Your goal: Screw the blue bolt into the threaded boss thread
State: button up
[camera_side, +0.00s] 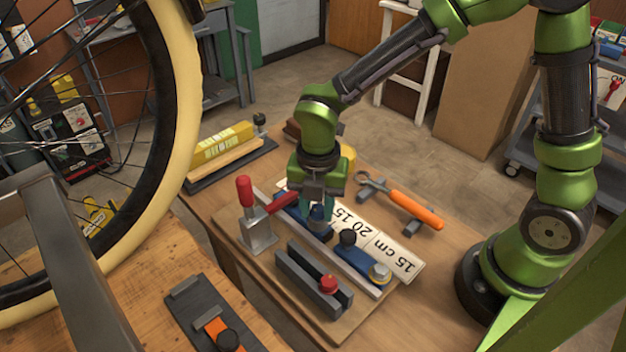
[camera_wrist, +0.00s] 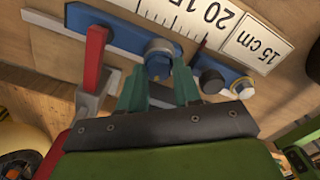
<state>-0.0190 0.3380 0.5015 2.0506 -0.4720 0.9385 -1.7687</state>
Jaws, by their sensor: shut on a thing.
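My gripper (camera_side: 319,207) points down over the blue bar fixture on the board. In the side view its fingers are closed around the blue bolt (camera_side: 318,216). I cannot tell how deep the bolt sits.
A red-handled toggle clamp (camera_side: 257,226) stands close left of my gripper. A black knob (camera_side: 347,238) and a silver, yellow-ringed part (camera_side: 380,272) are to the right. A red knob (camera_side: 328,283) sits on a grey channel in front. An orange-handled wrench (camera_side: 415,208) lies behind right.

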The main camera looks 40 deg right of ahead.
jog(key=shift+m, duration=1)
jog(key=shift+w+m, duration=0.1)
jog(key=shift+m, duration=0.7)
jog(key=shift+m, duration=0.9)
